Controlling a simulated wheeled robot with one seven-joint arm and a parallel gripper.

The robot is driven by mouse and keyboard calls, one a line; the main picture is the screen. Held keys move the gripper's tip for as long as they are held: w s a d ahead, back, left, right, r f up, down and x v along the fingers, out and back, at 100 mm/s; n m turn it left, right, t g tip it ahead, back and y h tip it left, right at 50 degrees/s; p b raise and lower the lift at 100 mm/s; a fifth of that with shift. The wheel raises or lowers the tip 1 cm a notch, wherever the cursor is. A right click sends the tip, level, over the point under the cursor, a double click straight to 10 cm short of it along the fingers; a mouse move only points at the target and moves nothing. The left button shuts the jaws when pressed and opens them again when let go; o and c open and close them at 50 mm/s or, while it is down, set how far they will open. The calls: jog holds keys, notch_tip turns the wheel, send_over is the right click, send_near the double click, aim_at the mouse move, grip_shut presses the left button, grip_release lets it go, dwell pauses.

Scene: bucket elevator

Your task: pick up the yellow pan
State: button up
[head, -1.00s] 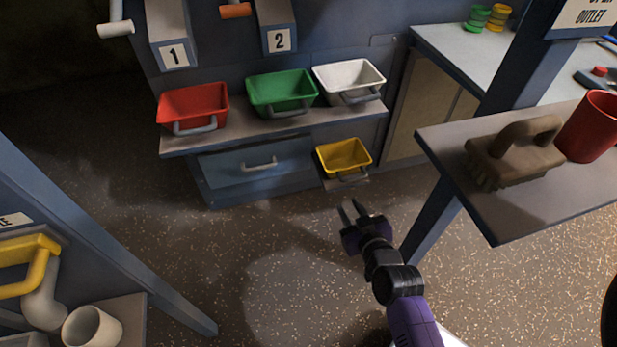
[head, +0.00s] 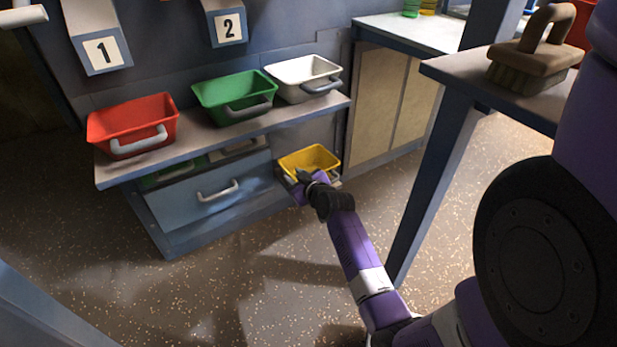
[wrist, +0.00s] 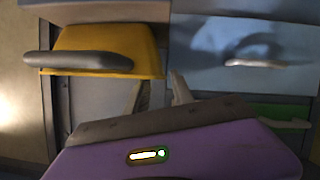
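The yellow pan (head: 310,158) sits low beside the blue drawer, below the right end of the shelf. It fills the upper left of the wrist view (wrist: 120,45), with its grey handle (wrist: 78,62) across its front. My gripper (head: 303,177) is at the pan's near side and hides part of the handle in the head view. In the wrist view my gripper's two fingers (wrist: 160,92) are apart with nothing seen between them. The handle lies to the left of the fingers there. I cannot tell whether a finger touches the pan.
Red (head: 133,125), green (head: 233,97) and white (head: 303,78) pans stand on the shelf above. The blue drawer (head: 208,195) is left of the yellow pan, with a green edge showing behind its front. A table leg (head: 430,190) stands right of my arm. Open floor lies left.

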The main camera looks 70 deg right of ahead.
aim_at(288, 172)
jog(key=b+x, duration=0.2)
jog(key=x, duration=0.3)
jog(key=shift+w+a+r+b, duration=0.1)
jog(key=shift+w+b, duration=0.05)
jog(key=shift+b, duration=0.2)
grip_shut()
dwell(1.1)
